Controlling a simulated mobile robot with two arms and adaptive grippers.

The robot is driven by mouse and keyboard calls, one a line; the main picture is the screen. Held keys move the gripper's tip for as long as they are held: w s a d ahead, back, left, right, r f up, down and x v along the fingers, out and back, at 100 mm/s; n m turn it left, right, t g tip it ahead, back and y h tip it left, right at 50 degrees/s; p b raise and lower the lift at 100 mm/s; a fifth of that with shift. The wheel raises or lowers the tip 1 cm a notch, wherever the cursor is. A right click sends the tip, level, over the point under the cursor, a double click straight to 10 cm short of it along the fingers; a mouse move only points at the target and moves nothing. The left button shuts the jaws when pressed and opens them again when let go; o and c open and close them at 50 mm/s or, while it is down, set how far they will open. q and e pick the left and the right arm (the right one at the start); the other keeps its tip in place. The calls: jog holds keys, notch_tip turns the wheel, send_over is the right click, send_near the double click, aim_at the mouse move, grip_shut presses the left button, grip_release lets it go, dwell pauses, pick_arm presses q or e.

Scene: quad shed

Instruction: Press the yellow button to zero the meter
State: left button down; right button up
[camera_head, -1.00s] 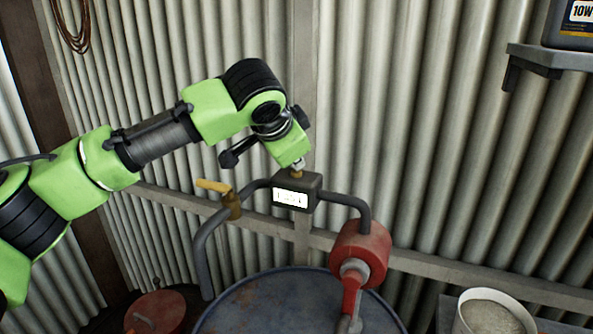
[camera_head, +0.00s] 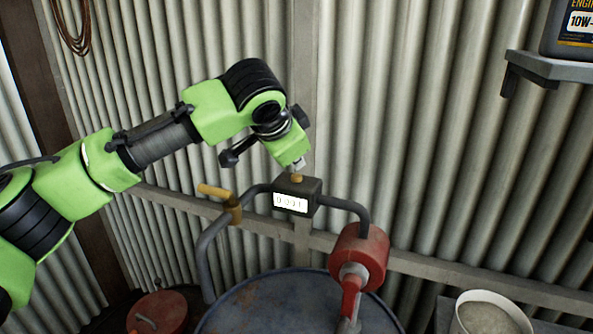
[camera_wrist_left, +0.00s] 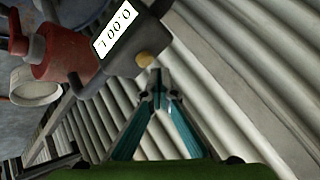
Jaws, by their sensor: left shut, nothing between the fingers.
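The meter (camera_head: 290,201) is a dark box with a white display on the pipe above the drum. Its display appears to read 0.00 L in the left wrist view (camera_wrist_left: 115,32). The yellow button (camera_head: 296,178) is a small round knob on top of the meter, and it also shows in the left wrist view (camera_wrist_left: 145,61). My left gripper (camera_head: 299,164) is shut and empty, pointing down just above the button. In the left wrist view its fingertips (camera_wrist_left: 158,78) are close beside the button, with a slight gap. My right gripper is not in view.
A yellow-handled valve (camera_head: 217,192) stands left of the meter. A red pump part (camera_head: 360,255) hangs right of it, over the blue drum (camera_head: 265,302). A shelf (camera_head: 550,66) with an oil container is at upper right, and a white bowl (camera_head: 490,315) at lower right.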

aim_at(296, 177)
pick_arm(q)
notch_tip(296, 177, up, 5)
jog(key=p, duration=0.5)
dwell(0.5)
jog(key=shift+f, duration=0.1)
